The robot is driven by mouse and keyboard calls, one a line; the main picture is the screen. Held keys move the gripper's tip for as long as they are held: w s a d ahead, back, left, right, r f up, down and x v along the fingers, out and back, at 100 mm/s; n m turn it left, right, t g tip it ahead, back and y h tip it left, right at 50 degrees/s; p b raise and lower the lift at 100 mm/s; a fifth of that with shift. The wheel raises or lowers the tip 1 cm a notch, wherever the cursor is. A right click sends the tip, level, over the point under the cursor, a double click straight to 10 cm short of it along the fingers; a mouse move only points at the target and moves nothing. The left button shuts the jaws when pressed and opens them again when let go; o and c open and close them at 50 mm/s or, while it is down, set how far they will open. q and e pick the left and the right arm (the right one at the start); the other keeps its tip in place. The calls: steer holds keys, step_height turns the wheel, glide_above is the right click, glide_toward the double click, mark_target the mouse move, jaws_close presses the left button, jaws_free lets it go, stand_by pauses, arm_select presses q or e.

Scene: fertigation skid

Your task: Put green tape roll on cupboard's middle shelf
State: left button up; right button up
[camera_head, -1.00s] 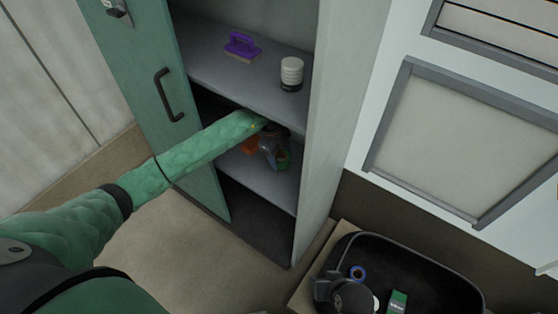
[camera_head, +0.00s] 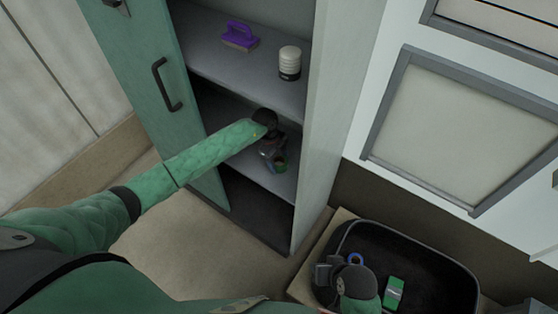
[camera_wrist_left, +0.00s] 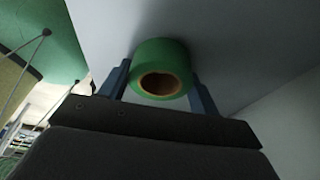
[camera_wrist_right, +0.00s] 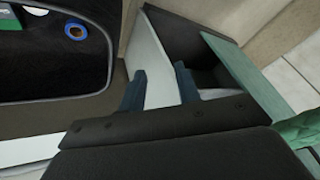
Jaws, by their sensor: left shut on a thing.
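My left gripper (camera_head: 276,159) is shut on the green tape roll (camera_head: 281,167), inside the open cupboard (camera_head: 328,130). In the left wrist view, the roll (camera_wrist_left: 160,52) sits between the two fingers, its brown core facing the camera, close to a grey surface. The gripper is over the grey shelf (camera_head: 282,184) below the one with the purple brush. I cannot tell whether the roll touches this shelf. My right gripper (camera_wrist_right: 160,88) is open and empty in the right wrist view.
The shelf above holds a purple brush (camera_head: 240,36) and a white-and-black cylinder (camera_head: 290,62). The green cupboard door (camera_head: 140,75) stands open at left. A black tray (camera_head: 440,275) at lower right holds a blue ring (camera_head: 357,259) and a green box (camera_head: 394,292).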

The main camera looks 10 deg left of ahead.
arm_select(q)
steer(key=o, duration=1)
steer(key=shift+r, duration=0.25)
steer(key=b+v, duration=0.1)
steer(key=v, duration=1)
steer(key=shift+w+a+r, duration=0.1)
steer(key=shift+a+r, duration=0.05)
steer(key=shift+r, duration=0.1)
arm_select(e)
steer(key=f, duration=0.4)
steer(key=shift+w+a, duration=0.2)
steer(key=shift+w, duration=0.1)
steer(key=shift+r, duration=0.1)
